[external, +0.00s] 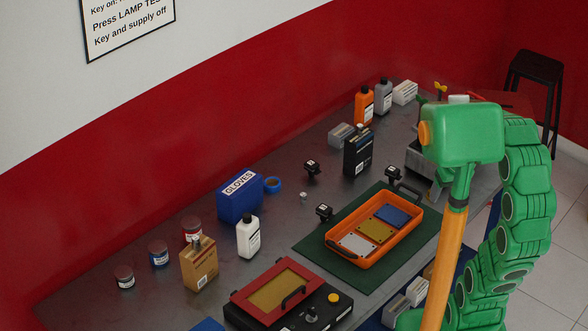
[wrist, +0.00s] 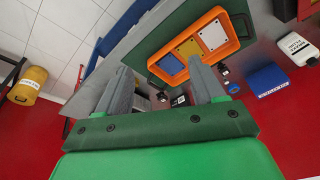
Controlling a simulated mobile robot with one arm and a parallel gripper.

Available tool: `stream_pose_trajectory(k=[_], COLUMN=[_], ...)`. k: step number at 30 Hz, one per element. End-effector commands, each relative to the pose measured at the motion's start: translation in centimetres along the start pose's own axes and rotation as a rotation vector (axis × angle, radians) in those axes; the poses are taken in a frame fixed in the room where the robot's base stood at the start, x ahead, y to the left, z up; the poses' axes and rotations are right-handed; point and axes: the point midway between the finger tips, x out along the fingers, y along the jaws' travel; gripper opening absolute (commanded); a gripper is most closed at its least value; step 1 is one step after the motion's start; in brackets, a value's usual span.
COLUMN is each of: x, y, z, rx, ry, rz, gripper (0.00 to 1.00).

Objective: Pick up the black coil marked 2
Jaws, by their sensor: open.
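Several small black coils with white labels stand on the grey bench. One coil (external: 312,168) is behind the green mat, one (external: 324,213) is by the mat's left edge, and one (external: 393,174) is at its far edge. The labels are too small to read surely, so I cannot tell which is marked 2. In the wrist view one coil (wrist: 180,100) shows between my fingers and another (wrist: 232,88) is right of them. My gripper (wrist: 160,70) is open, its grey fingers apart and empty. The coils are beyond it, apart from the fingers.
An orange tray (external: 345,258) with coloured plates lies on the green mat (external: 312,250). A dark box (external: 358,152) stands near the coils. A blue gloves box (external: 240,200), white bottle (external: 248,237) and red-framed case (external: 250,305) are further left. Bare bench surrounds the rear coil.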

Motion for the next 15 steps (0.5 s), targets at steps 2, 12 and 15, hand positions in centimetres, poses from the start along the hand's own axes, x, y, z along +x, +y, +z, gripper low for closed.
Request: stream_pose_trajectory(k=[2, 12, 15], x=[-0.1, -3.8, -5.7], y=[-0.7, -3.1, -3.6], z=[-4.1, -20.1, -24.1], rx=[-0.064, -0.288, -0.334], ry=[0.107, 0.571, 0.701], rz=[-0.006, 0.060, 0.106], gripper=[0.68, 0.68, 0.68])
